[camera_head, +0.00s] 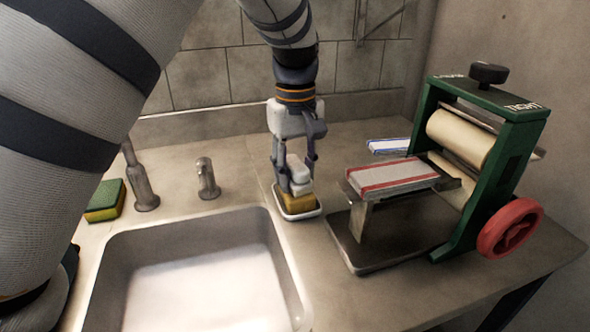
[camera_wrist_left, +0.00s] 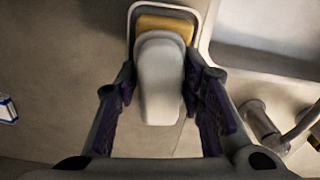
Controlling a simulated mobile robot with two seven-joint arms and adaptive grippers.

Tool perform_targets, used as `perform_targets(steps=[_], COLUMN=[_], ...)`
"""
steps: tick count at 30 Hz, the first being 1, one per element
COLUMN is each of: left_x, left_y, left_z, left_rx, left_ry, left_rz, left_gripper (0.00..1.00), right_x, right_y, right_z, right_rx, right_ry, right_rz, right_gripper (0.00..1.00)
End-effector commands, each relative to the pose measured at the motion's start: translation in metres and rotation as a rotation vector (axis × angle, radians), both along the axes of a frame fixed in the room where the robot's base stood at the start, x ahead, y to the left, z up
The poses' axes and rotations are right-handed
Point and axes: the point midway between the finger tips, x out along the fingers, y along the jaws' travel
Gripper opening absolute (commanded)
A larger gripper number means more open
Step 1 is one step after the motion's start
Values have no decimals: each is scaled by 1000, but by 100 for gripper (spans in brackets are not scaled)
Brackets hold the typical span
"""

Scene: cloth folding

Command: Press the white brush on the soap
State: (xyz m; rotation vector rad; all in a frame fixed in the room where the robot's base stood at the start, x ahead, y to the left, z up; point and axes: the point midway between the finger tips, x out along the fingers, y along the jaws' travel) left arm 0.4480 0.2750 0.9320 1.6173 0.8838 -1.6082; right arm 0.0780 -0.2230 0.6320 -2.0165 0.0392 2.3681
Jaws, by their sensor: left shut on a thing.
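My left gripper (camera_head: 297,178) points down over the counter, with its fingers closed on the white brush (camera_head: 299,174). In the left wrist view the brush (camera_wrist_left: 160,82) lies between the two fingers of the gripper (camera_wrist_left: 162,95). The yellow soap (camera_head: 297,202) sits in a small white dish (camera_head: 299,216) right beneath the brush. The soap (camera_wrist_left: 167,26) shows past the brush's far end in the wrist view. The brush's underside is hidden, so I cannot tell if it touches the soap. My right gripper is not seen.
A sink (camera_head: 200,282) lies left of the dish, with a tap (camera_head: 207,179) behind it and a green-yellow sponge (camera_head: 105,201) further left. A green roller press (camera_head: 489,150) with a red wheel stands to the right; red-striped cloth (camera_head: 392,176) lies on its tray.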

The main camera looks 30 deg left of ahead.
Motion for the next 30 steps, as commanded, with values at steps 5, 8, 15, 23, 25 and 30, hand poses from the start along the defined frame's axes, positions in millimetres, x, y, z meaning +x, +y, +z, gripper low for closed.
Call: perform_targets(steps=[5, 8, 15, 23, 25, 30], left_x=[0, 0, -1, 0, 0, 0], left_y=[0, 0, 0, 0, 0, 0], left_z=[-2, -2, -3, 22, 29, 47], left_rx=[-1, -1, -1, 0, 0, -1], left_ry=[3, 3, 4, -4, -2, -3], left_rz=[0, 0, 0, -1, -1, 0], left_gripper=[13, 13, 13, 13, 13, 13], right_x=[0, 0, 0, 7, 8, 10], right_y=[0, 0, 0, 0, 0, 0], right_z=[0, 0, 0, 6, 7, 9], right_rx=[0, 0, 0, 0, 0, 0], right_ry=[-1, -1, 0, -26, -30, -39], right_rz=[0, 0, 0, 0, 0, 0], right_gripper=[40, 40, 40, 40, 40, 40])
